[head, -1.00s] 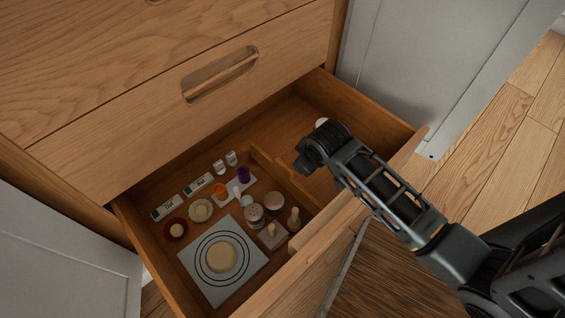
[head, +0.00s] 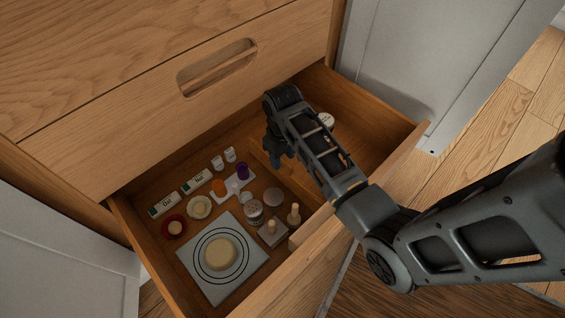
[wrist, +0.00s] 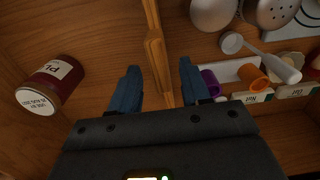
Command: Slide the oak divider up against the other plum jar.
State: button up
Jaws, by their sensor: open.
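The oak divider (wrist: 156,48) is a thin upright wooden strip across the open drawer; part of it shows in the head view (head: 257,158), the rest partly behind my arm. My gripper (wrist: 158,72) is open, with a blue finger on each side of the divider in the wrist view; I see no contact. In the head view my gripper (head: 277,158) is over the divider. A dark red jar (wrist: 52,83) with a white lid and a label starting "Pl" is left of the divider, apart from it. Its white lid shows in the head view (head: 326,120). No second plum jar is recognizable.
Left of the divider in the head view are a purple cup (head: 242,170), an orange cup (head: 218,187), a shaker (head: 254,212), small boxes, and a white board (head: 238,276) with a pale disc. The compartment around the jar is otherwise largely clear. The drawer front (head: 330,232) runs under my arm.

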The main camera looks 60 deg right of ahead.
aim_at(283, 171)
jog(key=shift+f+b, duration=0.35)
jog(key=shift+f, duration=0.8)
grip_shut()
